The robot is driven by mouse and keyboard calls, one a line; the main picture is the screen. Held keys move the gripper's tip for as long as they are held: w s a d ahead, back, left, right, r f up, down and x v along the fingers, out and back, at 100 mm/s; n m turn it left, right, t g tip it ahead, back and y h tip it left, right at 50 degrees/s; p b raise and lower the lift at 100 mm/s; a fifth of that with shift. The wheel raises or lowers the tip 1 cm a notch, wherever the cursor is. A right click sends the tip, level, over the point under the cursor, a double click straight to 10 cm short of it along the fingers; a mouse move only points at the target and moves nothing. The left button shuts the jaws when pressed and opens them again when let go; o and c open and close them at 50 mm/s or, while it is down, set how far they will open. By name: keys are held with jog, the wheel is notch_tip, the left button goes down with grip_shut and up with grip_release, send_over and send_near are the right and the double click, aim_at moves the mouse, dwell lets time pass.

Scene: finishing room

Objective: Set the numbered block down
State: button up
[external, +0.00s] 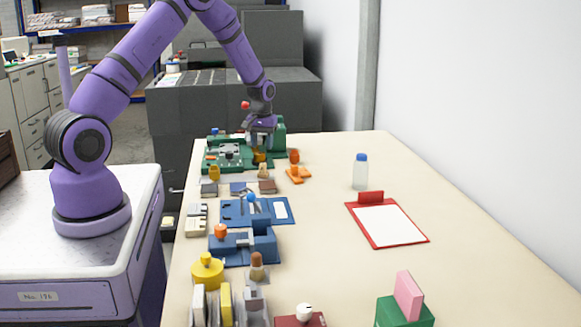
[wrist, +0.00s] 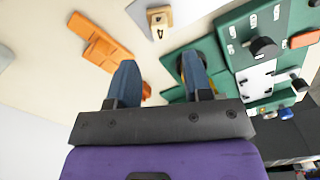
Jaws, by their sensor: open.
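A small wooden block (wrist: 159,20) with a dark mark that looks like a number on its face sits at the top of the wrist view, beyond my fingertips. It appears to be the small tan block (external: 264,172) in front of the green fixture in the external view. My gripper (wrist: 160,72) is open, with nothing held between its two blue-grey fingers. In the external view my gripper (external: 259,147) hangs over the far end of the table, by the green fixture (external: 212,164). The gap between block and fingers shows clear in the wrist view.
An orange piece (wrist: 99,44) lies left of the block, also seen in the external view (external: 299,176). Blue fixtures (external: 272,250) and several small parts line the table's left side.

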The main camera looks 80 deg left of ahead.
notch_tip(320, 180, up, 4)
jog(key=shift+f, duration=0.2)
jog(key=s+d+r+m+t, duration=0.2)
jog(key=d+r+m, duration=0.4)
jog(key=d+r, duration=1.8)
jog(key=s+d+r+m+t, duration=0.1)
jog(key=s+d+r+m, duration=0.15)
jog(key=s+d, duration=0.3)
jog(key=s+d+r+m+t, duration=0.1)
jog(key=s+d+r, duration=0.35)
jog(key=d, duration=0.25)
jog(key=s+d+m+t, duration=0.1)
jog(key=s+d+m, duration=0.3)
jog(key=s, duration=0.9)
jog(key=shift+d+f, duration=0.2)
jog(key=shift+d, duration=1.25)
